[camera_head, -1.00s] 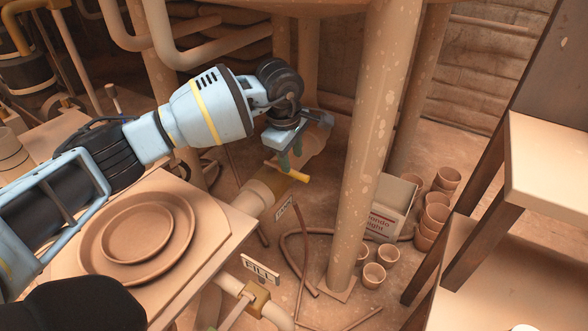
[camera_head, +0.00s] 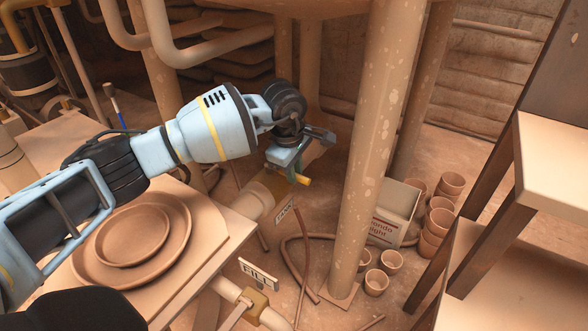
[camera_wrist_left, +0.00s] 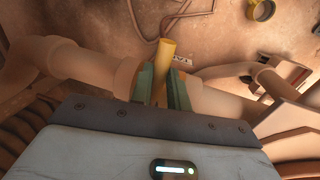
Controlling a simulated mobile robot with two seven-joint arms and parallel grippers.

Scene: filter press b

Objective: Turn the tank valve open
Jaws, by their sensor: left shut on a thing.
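The tank valve's yellow handle (camera_head: 304,180) shows as a short end at my left gripper (camera_head: 284,172), beside the tan pipe with the TANK tag (camera_head: 285,212). My left gripper is shut on this handle. In the left wrist view, the handle (camera_wrist_left: 164,52) stands between the two green fingers of the gripper (camera_wrist_left: 160,82), with its tip sticking out past them. The pipe runs behind the fingers to both sides. The valve body is mostly hidden behind the gripper. My right gripper is not in view.
A thick spotted post (camera_head: 370,150) stands right of the gripper. A FILL tag (camera_head: 258,273) and another valve (camera_head: 255,302) are below. A table with stacked round plates (camera_head: 185,245) lies under my left arm. Pots (camera_head: 375,282) and a box (camera_head: 399,208) stand on the floor.

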